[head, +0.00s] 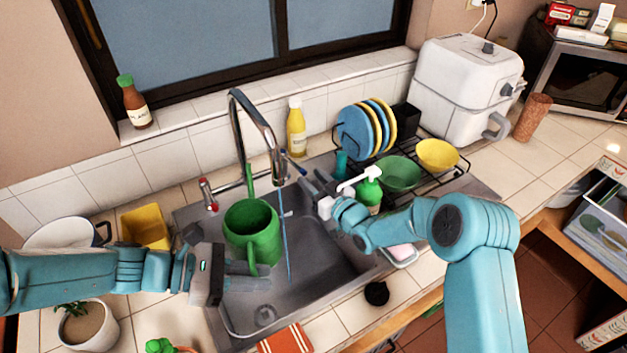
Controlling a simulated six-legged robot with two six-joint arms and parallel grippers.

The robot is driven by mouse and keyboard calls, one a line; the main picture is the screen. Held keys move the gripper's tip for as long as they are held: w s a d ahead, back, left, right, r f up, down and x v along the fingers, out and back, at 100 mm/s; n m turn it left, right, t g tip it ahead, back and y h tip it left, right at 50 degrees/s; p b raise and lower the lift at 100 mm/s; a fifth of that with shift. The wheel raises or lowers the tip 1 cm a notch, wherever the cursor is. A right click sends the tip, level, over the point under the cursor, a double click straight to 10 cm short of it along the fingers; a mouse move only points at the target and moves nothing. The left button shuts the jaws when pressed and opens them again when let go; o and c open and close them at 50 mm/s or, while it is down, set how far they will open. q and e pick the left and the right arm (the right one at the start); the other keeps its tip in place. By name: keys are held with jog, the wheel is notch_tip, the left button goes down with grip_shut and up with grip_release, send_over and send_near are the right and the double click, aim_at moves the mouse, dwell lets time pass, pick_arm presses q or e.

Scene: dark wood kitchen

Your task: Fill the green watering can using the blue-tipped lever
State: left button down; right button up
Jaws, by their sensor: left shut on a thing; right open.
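A thin blue stream of water (285,240) falls from the tap (262,125) and passes just right of the can's body into the sink. My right gripper (300,176) is open beside the tap on its right. The blue-tipped lever is not clearly visible there; my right fingers crowd that spot. A red-tipped lever (207,194) stands left of the tap.
The sink (325,255) has a dish rack (440,180) with plates and bowls at its right. A green soap bottle (368,192) stands close to my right gripper. A yellow bottle (296,130) stands behind the tap. A yellow container (146,228) is left of the sink.

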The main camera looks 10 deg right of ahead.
aim_at(300, 173)
jog(key=a+m+h, duration=0.1)
jog(key=m+h, duration=0.1)
jog(key=m, duration=0.5)
jog(key=m+t+h, duration=0.1)
jog(key=m+h, duration=0.1)
jog(key=m, duration=0.5)
jog(key=s+a+m+t+h, duration=0.1)
jog(key=m+h, duration=0.1)
jog(key=m, duration=0.6)
jog(key=shift+a+f, duration=0.3)
jog(key=shift+a, duration=0.05)
jog(key=shift+w+m+h, duration=0.2)
jog(key=shift+m+h, duration=0.1)
jog(key=shift+h, duration=0.1)
jog(key=shift+w+a, duration=0.25)
jog(key=shift+w, duration=1.5)
jog(key=shift+w+a, duration=0.2)
jog(key=shift+w, duration=1.55)
grip_shut()
